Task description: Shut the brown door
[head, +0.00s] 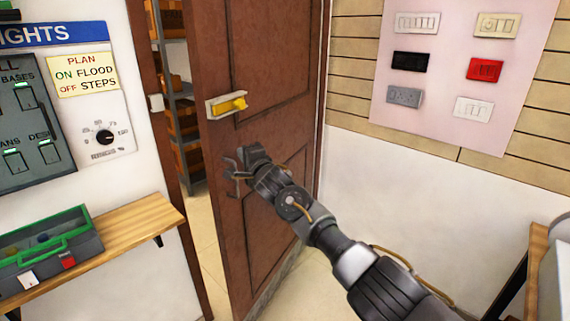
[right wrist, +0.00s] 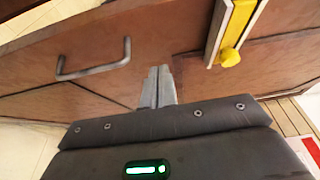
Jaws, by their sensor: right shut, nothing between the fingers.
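The brown door (head: 245,60) stands partly open in the head view, with a gap between its left edge and the brown frame (head: 150,90). It carries a plate with a yellow knob (head: 235,103) and, lower down, a metal pull handle (head: 236,176). My right gripper (head: 243,158) is in front of the door near the pull handle, its fingers shut and empty. In the right wrist view, the shut fingertips (right wrist: 158,72) point at the door's face, between the pull handle (right wrist: 95,62) and the yellow knob (right wrist: 230,57). I cannot tell whether they touch it. My left gripper is out of view.
Shelves with brown boxes (head: 182,120) show through the gap. A wooden shelf (head: 140,225) with a green-topped case (head: 45,250) juts out at left. A switch panel (head: 40,120) is on the left wall, and a pink switch board (head: 440,70) on the right.

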